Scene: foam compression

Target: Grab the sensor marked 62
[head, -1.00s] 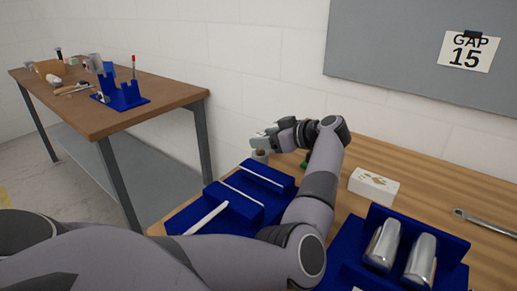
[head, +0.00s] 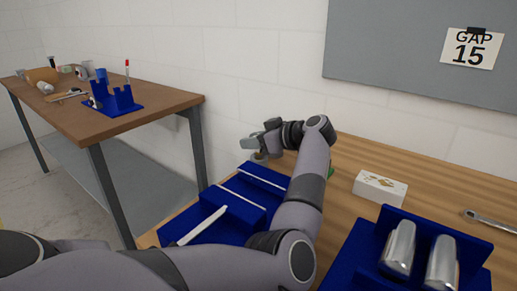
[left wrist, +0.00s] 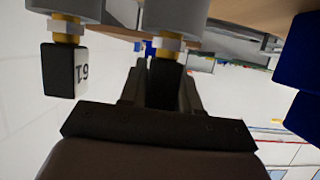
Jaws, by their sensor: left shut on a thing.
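My left gripper (head: 250,144) is beyond the far end of the blue rack, low over the table's back edge. In the left wrist view the gripper (left wrist: 163,92) is shut on the black block of a sensor (left wrist: 166,48) with a gold neck and grey body. That sensor's label is hidden. A second sensor (left wrist: 64,70) is beside it, outside the fingers. Its black block has a white label, upside down in this view, that seems to read 61. My right gripper is not in view.
The stepped blue rack (head: 232,208) holds white rods. A white box (head: 380,187), a wrench (head: 488,220) and a blue holder (head: 352,255) with metal cylinders are at the right.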

